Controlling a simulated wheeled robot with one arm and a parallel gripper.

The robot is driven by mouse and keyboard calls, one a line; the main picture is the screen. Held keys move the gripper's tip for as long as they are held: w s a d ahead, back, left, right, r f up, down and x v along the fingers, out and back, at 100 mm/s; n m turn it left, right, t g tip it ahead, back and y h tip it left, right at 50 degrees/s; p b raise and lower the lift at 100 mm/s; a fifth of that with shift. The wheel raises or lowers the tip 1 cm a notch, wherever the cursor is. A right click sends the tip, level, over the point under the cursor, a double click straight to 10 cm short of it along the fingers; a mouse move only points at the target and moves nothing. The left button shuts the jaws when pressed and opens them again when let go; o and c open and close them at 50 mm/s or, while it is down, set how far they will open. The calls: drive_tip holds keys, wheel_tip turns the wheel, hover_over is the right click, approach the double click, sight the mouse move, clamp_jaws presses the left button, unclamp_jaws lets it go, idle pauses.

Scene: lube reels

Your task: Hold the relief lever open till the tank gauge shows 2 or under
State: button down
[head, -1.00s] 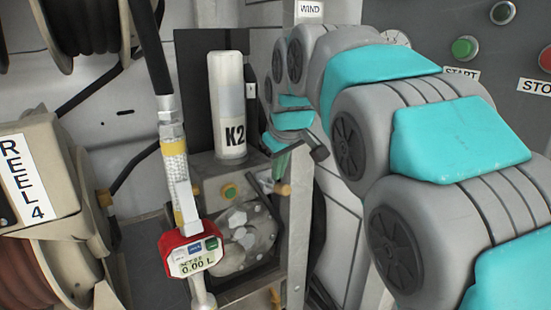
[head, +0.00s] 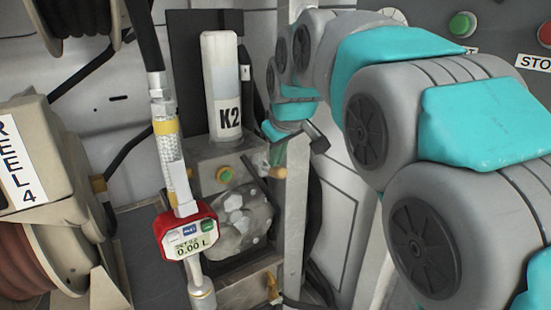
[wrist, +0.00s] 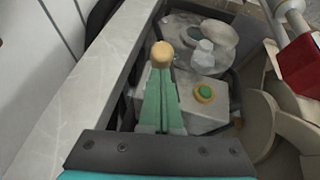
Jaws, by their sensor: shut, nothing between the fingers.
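My gripper (head: 276,160) is shut and empty at the corner of the pump unit. Its green fingers (wrist: 161,82) show in the wrist view, pointing at a tan, rounded knob (wrist: 162,53), which I take to be the relief lever's end. The knob also shows in the head view (head: 279,173), just below the fingertips. The tips look very close to it; I cannot tell whether they touch. The lever's shaft is hidden.
A white K2 cylinder (head: 222,90) stands behind a green button (head: 224,174). A red meter (head: 185,233) reading 0.00 L hangs in front of the pump (head: 243,218). Reel 4 (head: 25,165) is at left. A grey post (head: 292,225) stands beside the gripper.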

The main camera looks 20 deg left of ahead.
sight(281, 175)
drive_tip(key=shift+f, duration=0.15)
drive_tip(key=f+t+y+b, duration=0.1)
drive_tip(key=b, duration=0.2)
drive_tip(key=s+d+f+t+y+b, duration=0.1)
drive_tip(key=f+b, duration=0.1)
drive_tip(key=b, duration=0.1)
drive_tip(key=shift+s+d, duration=0.1)
drive_tip(key=shift+s, duration=0.05)
drive_tip(key=t+y+b, duration=0.1)
drive_tip(key=b, duration=0.1)
drive_tip(key=f+t+y+b, duration=0.1)
drive_tip(key=b, duration=0.1)
drive_tip(key=shift+s+d+f+y, duration=0.15)
drive_tip(key=shift+d+f+y, duration=0.15)
drive_tip(key=shift+y, duration=0.1)
idle(5.6)
drive_tip(key=shift+r, duration=0.75)
